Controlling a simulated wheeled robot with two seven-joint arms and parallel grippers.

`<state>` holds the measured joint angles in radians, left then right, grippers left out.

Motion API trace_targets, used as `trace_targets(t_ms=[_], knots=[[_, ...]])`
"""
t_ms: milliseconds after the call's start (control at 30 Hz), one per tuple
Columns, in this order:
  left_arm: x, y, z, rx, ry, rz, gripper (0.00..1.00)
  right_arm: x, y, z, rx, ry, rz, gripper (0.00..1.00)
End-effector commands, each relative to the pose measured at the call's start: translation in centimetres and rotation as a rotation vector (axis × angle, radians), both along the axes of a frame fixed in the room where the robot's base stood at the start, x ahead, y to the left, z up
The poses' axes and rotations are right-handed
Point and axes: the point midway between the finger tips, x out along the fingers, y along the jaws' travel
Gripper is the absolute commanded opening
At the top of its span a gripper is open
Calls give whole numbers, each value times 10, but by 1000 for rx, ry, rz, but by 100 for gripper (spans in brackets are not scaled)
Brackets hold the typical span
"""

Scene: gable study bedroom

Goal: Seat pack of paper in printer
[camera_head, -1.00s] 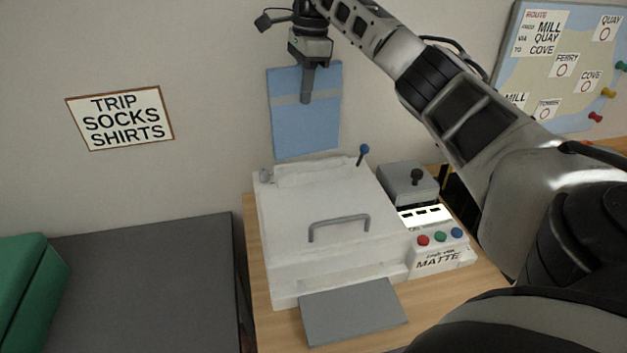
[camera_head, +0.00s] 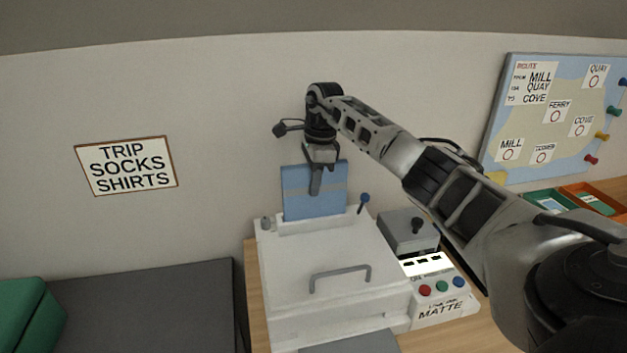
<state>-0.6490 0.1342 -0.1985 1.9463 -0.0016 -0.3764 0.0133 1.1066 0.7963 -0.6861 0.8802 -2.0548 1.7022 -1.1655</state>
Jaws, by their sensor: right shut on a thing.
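The blue pack of paper (camera_head: 299,205) with a pale band stands upright at the back of the white printer (camera_head: 330,255). Its lower edge is hidden behind or inside the raised slot piece at the printer's rear; I cannot tell how deep it sits. My right gripper (camera_head: 316,183) points down and is shut on the pack's upper middle. The printer has a grey lid handle (camera_head: 340,277), a blue-knobbed lever (camera_head: 363,200) beside the slot, and red, green and blue buttons. My left gripper is not in view.
A grey box with a black knob (camera_head: 409,232) stands to the printer's right. A dark grey surface (camera_head: 150,310) with a green cushion-like block (camera_head: 30,318) lies left. A map board (camera_head: 560,120) hangs right, above green and orange trays (camera_head: 600,200).

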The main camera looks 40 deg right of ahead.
Motion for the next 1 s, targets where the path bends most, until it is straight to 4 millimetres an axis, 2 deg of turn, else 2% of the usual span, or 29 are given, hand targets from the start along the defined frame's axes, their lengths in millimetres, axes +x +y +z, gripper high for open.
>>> trace_targets(t_ms=[233,267,300,333,567,733,867,1000], knots=[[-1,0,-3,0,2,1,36,0,0,-4,-1,-2,0,0],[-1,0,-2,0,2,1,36,0,0,-4,0,-1,0,26],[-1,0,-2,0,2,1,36,0,0,-4,0,0,0,37],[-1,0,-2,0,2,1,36,0,0,-4,-1,0,0,40],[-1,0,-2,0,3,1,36,0,0,-3,-1,0,0,40],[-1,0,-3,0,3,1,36,0,-1,6,-1,-2,0,40],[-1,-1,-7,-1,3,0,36,-1,-4,29,-2,-6,-1,40],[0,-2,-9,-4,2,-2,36,-2,-7,61,-2,-6,-1,40]])
